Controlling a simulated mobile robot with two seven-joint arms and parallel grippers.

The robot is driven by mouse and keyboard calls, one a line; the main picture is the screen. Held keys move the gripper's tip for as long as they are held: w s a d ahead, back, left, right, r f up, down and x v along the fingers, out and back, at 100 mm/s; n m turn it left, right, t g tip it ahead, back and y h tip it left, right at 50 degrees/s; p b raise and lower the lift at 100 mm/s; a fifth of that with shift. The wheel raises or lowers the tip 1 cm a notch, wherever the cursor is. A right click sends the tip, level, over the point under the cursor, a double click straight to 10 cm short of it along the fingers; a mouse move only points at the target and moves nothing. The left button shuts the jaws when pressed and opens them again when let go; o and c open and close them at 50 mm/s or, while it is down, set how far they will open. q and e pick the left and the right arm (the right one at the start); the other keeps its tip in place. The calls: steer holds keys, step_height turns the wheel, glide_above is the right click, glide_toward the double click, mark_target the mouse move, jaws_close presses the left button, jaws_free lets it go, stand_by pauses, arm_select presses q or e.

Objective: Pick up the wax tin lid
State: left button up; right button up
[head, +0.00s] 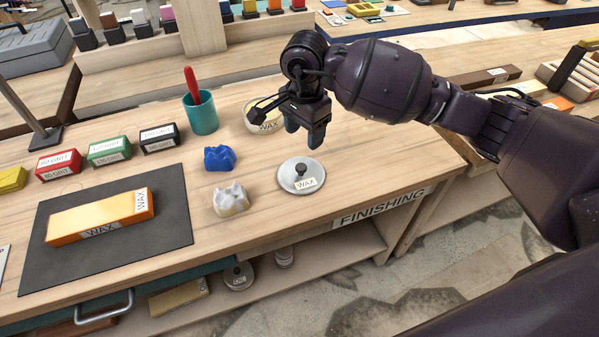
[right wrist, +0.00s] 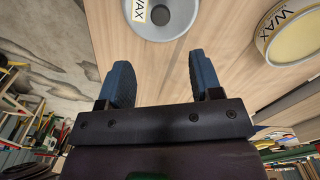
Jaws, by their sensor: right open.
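The wax tin lid (head: 301,175) is a round grey disc with a dark knob and a WAX label, lying flat near the bench's front edge. It also shows at the top of the right wrist view (right wrist: 172,18), partly cut off. The open wax tin (head: 264,117) stands behind it, with pale wax inside; it shows at the right wrist view's upper right (right wrist: 290,30). My right gripper (head: 307,135) is open and empty, above and behind the lid, apart from it. Its two blue fingers (right wrist: 161,75) are spread in the right wrist view. My left gripper is not in view.
A blue crumpled cloth (head: 219,158) and a whitish one (head: 231,201) lie left of the lid. A teal cup (head: 201,113) with a red-handled tool, several grit blocks and an orange wax box (head: 100,217) on a dark mat stand further left. The bench right of the lid is clear.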

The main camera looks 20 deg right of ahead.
mark_target(301, 166)
steer(key=f, duration=0.3)
steer(key=f+b, duration=0.1)
steer(key=f, duration=0.6)
steer(key=shift+a+f, duration=0.35)
steer(key=shift+f, duration=0.05)
steer(key=shift+c, duration=0.2)
steer(key=c, duration=1)
